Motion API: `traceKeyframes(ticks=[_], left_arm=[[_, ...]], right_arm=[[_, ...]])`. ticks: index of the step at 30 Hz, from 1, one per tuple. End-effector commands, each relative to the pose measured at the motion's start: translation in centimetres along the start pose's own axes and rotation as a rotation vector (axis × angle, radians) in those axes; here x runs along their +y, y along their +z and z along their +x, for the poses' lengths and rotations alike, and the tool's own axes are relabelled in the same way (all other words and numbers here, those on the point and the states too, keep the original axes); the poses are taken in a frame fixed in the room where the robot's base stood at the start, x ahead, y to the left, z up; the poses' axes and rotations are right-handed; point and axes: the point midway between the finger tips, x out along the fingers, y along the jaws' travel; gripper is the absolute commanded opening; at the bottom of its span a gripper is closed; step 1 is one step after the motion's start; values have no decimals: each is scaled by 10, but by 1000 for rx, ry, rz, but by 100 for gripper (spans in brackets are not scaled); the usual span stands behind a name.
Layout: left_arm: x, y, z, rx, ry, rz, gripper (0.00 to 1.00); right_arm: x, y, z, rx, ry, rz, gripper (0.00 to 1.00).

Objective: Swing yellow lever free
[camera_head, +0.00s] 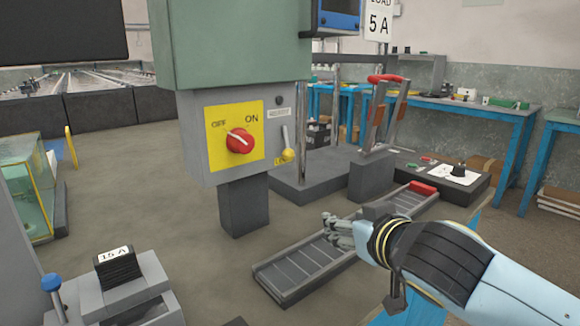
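The yellow lever (288,155) is a short grey stem with a yellow ball knob at its lower end. It hangs near the right edge of the grey switch box (196,150), with a small plate above it and a partly hidden label by the knob. A red rotary switch (240,141) on a yellow OFF/ON plate sits to its left. My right gripper (335,230) comes in from the lower right, below and right of the lever and apart from it. Its fingers point left over the grey tray; whether they are open is unclear. My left gripper is out of view.
A long grey slotted tray (292,292) lies below my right gripper. A red-handled lever frame (386,110) stands behind on a grey block. A blue-knobbed device (51,283) and a 15 A block (116,266) are at lower left. Floor shows left of the pedestal.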

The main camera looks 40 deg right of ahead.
Motion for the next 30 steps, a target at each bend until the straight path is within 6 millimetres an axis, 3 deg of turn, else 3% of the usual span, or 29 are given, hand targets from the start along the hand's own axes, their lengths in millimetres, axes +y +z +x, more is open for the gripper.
traceKeyframes(ticks=[3,7,14,24,30], left_arm=[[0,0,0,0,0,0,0],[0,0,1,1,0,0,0],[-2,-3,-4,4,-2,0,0],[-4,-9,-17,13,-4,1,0],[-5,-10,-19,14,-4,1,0]], right_arm=[[-8,-48,15,204,-75,31,49],[-20,-79,20,340,-170,49,49],[-29,-96,34,383,-211,59,49],[-42,-122,93,382,-211,61,49],[-46,-128,114,379,-211,58,49]])
